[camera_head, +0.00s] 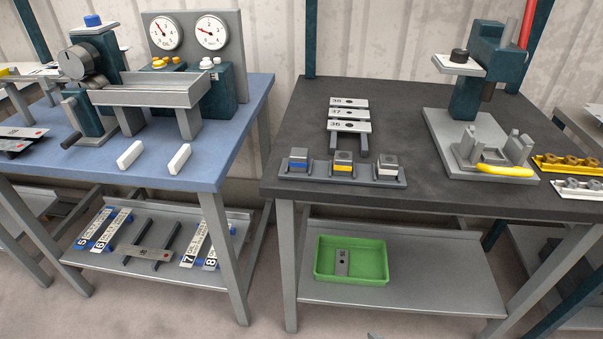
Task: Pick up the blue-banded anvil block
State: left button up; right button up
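The blue-banded anvil block (299,160) is a small grey block with a blue band. It sits at the left end of a low grey holder (318,177) near the front edge of the dark right-hand table. A yellow-banded block (343,161) is in the middle of the holder, and a white-banded block (388,166) is at its right end. Neither of my grippers can be made out. A tiny grey tip shows at the bottom edge, but I cannot tell what it is.
Numbered plates (349,114) lie behind the holder. A press (480,75) on a grey base stands at the right, with a yellow-handled part in front. A green tray (351,260) is on the lower shelf. The blue table (225,160) with a gauge machine stands left.

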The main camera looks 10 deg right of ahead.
aim_at(299, 157)
jog(key=z, duration=0.25)
jog(key=k, duration=0.25)
jog(key=u, duration=1.3)
jog(key=i, duration=0.85)
jog(key=z, duration=0.7)
